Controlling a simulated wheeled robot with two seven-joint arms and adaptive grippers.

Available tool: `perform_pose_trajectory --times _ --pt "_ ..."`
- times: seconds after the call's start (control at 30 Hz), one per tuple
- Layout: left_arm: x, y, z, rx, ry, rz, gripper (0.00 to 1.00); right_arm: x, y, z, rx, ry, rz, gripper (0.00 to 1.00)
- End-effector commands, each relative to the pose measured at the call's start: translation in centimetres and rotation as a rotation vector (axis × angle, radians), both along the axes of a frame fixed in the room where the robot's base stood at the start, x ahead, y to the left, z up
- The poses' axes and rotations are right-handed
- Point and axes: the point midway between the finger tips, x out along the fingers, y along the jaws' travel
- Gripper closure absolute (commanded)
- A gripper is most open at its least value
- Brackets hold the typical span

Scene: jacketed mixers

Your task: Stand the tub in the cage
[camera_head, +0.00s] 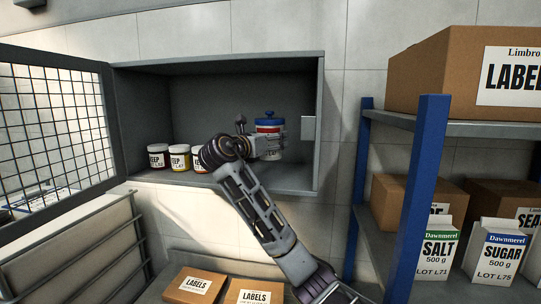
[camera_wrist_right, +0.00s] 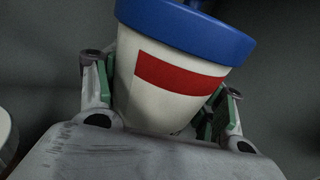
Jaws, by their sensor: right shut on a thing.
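The tub (camera_head: 270,128) is white with a blue lid and a red band. It is inside the opening of the grey cage (camera_head: 322,130), toward its right side, and looks about upright. My right gripper (camera_head: 262,145) reaches in from the front and is shut on the tub. In the right wrist view the tub (camera_wrist_right: 165,75) sits between the two fingers (camera_wrist_right: 160,105), with its lid above them. The tub's base is partly hidden, so I cannot tell whether it touches the cage floor. The cage's mesh door (camera_head: 52,135) stands open to the left. My left gripper is not in view.
Several small labelled jars (camera_head: 180,160) stand on the cage floor left of the tub. A blue-posted shelf (camera_head: 412,200) with cartons and salt and sugar packs stands at the right. Boxes marked LABELS (camera_head: 195,287) lie below the cage.

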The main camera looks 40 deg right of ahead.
Motion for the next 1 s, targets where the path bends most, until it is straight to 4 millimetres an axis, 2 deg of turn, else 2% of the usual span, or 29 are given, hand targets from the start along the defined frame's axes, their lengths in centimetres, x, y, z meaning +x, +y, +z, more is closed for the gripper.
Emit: perform_pose_trajectory --times 0.17,0.67,1.0 --pt "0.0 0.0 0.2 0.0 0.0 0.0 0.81 0.0 0.0 -0.7 -0.002 -0.002 -0.001 0.71" --pt "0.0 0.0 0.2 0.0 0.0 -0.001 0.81 0.0 0.0 -1.2 -0.002 -0.002 0.0 0.71" --pt "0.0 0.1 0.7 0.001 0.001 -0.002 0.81 0.0 0.0 -3.9 -0.002 0.0 0.0 0.71"
